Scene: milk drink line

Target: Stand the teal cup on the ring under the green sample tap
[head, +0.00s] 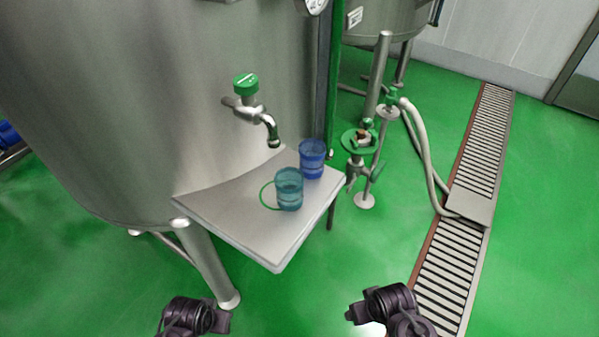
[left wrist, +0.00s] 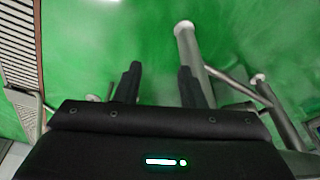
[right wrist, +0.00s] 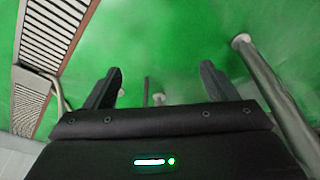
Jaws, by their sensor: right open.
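The teal cup (head: 288,189) stands upright on the steel shelf (head: 240,212). The thin green ring (head: 263,198) shows to the left of the cup's base. The cup hides the ring's right part and sits off-centre to its right. The green-handled sample tap (head: 246,86) is on the tank wall above, its spout pointing down. My left gripper (left wrist: 160,82) is open and empty, its fingers apart. My right gripper (right wrist: 160,82) is open and empty, its fingers wider apart. In the head view both wrists show low at the front, away from the shelf.
A blue cup (head: 312,160) stands on the shelf behind and right of the teal cup. The large tank (head: 130,110) rises behind the shelf. A green valve (head: 360,142) and hose (head: 425,150) are right of it. A floor drain (head: 470,190) runs further right.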

